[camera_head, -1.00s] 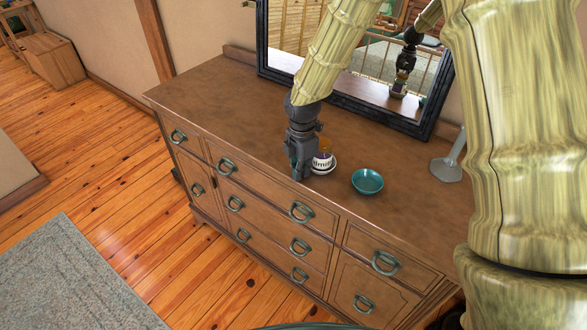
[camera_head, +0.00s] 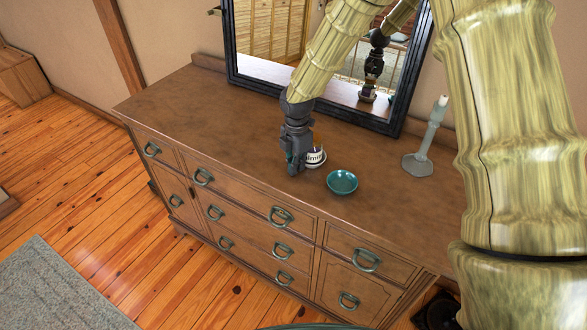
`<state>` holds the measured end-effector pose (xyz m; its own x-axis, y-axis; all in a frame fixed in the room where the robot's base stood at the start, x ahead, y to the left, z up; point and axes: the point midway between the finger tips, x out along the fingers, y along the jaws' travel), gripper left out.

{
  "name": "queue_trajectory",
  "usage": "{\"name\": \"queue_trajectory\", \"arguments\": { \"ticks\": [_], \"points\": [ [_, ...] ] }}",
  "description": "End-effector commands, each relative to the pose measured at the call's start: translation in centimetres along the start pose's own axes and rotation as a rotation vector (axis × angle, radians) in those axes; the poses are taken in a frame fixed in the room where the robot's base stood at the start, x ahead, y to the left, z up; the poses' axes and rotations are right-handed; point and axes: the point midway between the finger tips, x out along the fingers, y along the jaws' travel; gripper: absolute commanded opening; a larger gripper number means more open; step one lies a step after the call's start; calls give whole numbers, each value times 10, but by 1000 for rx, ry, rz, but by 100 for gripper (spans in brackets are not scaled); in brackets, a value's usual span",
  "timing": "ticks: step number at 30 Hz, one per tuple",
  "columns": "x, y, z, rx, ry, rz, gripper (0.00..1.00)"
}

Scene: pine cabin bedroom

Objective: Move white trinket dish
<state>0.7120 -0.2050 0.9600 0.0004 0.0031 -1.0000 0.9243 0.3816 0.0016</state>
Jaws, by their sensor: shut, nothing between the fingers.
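A small white dish (camera_head: 319,163) shows on the dresser top, mostly hidden behind my gripper and a small labelled jar. The jar (camera_head: 315,155) has a white label with dark letters and stands at the dish; I cannot tell whether it is in it or in front of it. My gripper (camera_head: 295,170) points down just left of the jar and dish, low over the dresser top. It is shut and empty. I cannot tell whether it touches the dish.
A teal bowl (camera_head: 342,182) stands right of the jar on the dresser (camera_head: 220,120). A grey candlestick (camera_head: 424,145) stands farther right. A black-framed mirror (camera_head: 400,112) is at the back. The dresser's left part is clear.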

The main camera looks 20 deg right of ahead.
Motion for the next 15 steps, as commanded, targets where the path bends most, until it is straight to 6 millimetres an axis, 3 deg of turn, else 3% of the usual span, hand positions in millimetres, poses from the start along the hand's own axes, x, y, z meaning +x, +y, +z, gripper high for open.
{"name": "queue_trajectory", "arguments": {
  "ticks": [15],
  "points": [
    [-1, -2, 102, 6, 1, 0, 0]
  ]
}}
